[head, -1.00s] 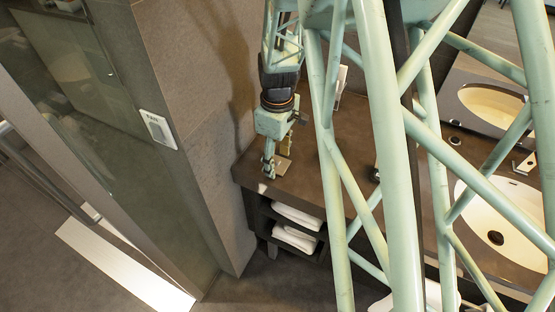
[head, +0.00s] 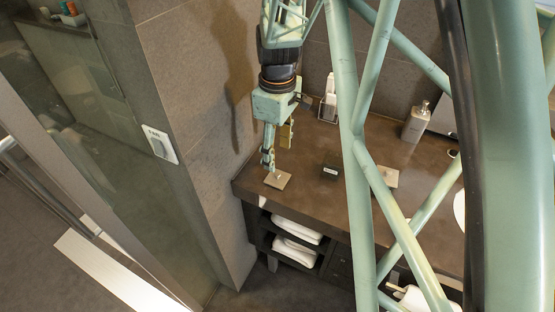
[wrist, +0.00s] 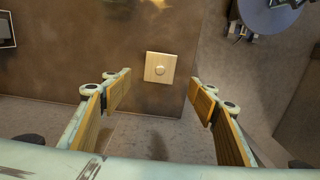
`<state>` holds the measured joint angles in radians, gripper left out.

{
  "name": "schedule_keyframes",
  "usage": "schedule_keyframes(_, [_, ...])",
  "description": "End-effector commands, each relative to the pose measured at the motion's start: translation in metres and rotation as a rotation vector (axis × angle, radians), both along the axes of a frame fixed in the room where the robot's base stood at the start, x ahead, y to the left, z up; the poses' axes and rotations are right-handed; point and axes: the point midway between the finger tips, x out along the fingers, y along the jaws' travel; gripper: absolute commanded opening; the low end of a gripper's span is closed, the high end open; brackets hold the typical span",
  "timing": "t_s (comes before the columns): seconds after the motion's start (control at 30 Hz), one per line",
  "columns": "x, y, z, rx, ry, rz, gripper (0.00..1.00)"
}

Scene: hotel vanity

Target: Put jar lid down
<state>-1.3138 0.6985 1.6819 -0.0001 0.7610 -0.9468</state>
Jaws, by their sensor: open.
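The jar lid, a square beige plate with a round knob on top (wrist: 160,67), lies flat, knob up, on the brown counter close to its edge. In the head view the lid (head: 278,179) shows near the counter's left front corner. My gripper (wrist: 160,93) is open, with its two fingers wide apart and nothing between them. In the wrist view the lid appears just beyond the fingertips, clear of both. In the head view my gripper (head: 268,163) points down right beside the lid; the exact gap is hard to tell.
A wall stands close on the left. Towels (head: 296,230) lie on shelves below.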

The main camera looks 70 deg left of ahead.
Motion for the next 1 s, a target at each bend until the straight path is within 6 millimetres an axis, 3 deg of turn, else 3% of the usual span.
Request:
schedule_keyframes(0.3, [0.000, 0.000, 0.019, 0.000, 0.000, 0.000, 0.54])
schedule_keyframes(1.0, [0.000, 0.000, 0.019, 0.000, 0.000, 0.000, 0.54])
